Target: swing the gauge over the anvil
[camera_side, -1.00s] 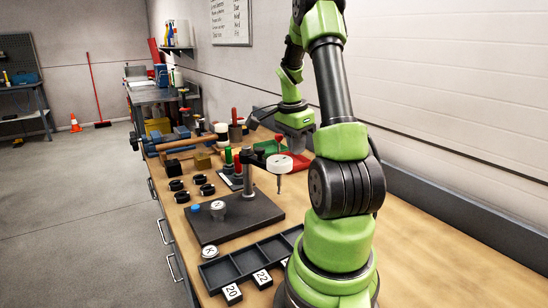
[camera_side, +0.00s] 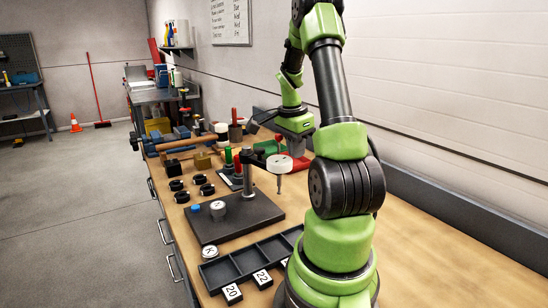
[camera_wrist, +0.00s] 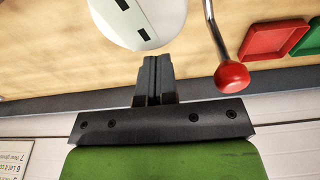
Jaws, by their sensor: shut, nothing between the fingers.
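The gauge (camera_side: 279,163) is a white round head on the black arm of a post stand, with a thin stem hanging below. It sits to the right of the stand's dark base plate (camera_side: 235,228). A short pale cylinder (camera_side: 217,208) on that plate looks like the anvil. My gripper (camera_side: 297,152) is shut and empty, just behind and right of the gauge. In the wrist view, the closed fingertips (camera_wrist: 154,60) lie beside the edge of the white gauge head (camera_wrist: 145,18). I cannot tell whether they touch it.
In the wrist view, a red ball on a metal rod (camera_wrist: 231,77) is close right of the fingers. A red tray (camera_wrist: 273,38) and green tray (camera_wrist: 312,42) lie beyond. A compartment tray (camera_side: 245,262) is in front of the plate; black rings (camera_side: 180,197) lie left.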

